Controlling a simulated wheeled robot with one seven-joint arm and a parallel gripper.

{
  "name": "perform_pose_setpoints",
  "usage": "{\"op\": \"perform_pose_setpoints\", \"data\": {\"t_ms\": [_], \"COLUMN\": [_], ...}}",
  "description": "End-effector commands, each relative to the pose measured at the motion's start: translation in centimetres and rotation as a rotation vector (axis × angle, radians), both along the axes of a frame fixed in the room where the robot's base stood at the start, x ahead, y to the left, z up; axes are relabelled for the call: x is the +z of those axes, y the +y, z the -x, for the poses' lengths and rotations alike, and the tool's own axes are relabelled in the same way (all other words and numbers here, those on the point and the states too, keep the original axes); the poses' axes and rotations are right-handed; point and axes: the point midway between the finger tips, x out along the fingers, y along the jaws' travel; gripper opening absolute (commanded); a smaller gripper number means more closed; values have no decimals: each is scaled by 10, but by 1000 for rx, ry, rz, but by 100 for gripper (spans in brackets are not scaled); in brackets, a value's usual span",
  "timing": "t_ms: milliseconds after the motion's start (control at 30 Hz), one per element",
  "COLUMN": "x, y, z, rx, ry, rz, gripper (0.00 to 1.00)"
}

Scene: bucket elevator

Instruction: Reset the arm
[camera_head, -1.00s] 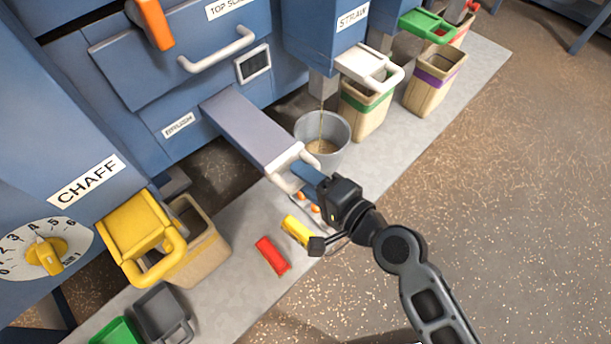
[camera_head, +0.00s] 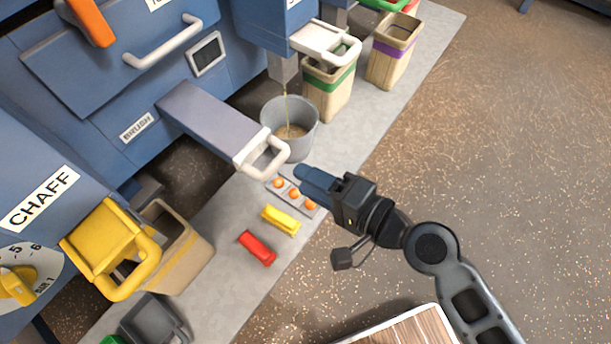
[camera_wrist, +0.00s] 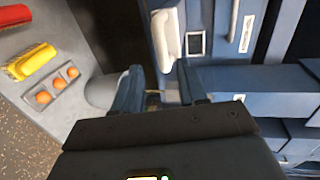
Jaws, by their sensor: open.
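My gripper (camera_head: 308,182) is in the head view at the right of the brush drawer, above the slab's edge. In the wrist view my gripper (camera_wrist: 158,88) shows two blue fingers spread apart with nothing held between them. The grey brush drawer (camera_head: 208,122) is pulled out from the blue machine. Its white handle (camera_head: 262,155) is close to my fingertips in the head view but apart from them. The handle also shows in the wrist view (camera_wrist: 168,35).
A grey bucket (camera_head: 290,125) stands under a spout with a thin stream falling in. Open floor (camera_head: 500,170) is at right.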

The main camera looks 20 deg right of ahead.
Motion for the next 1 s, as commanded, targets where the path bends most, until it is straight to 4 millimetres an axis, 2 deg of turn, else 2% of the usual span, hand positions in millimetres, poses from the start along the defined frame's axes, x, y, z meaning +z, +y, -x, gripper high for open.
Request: {"op": "perform_pose_setpoints", "data": {"t_ms": [433, 567, 667, 767, 867, 1000], "x": [-1, -7, -16, -20, -15, 3], "y": [0, -12, -34, -59, -81, -103], "z": [1, 15, 40, 74, 109, 156], "rx": [-2, -29, -74, -124, -157, -176], "ry": [0, -10, -34, -71, -114, -181], "rz": [3, 71, 205, 387, 576, 834], "gripper": [42, 42, 42, 42, 42, 42]}}
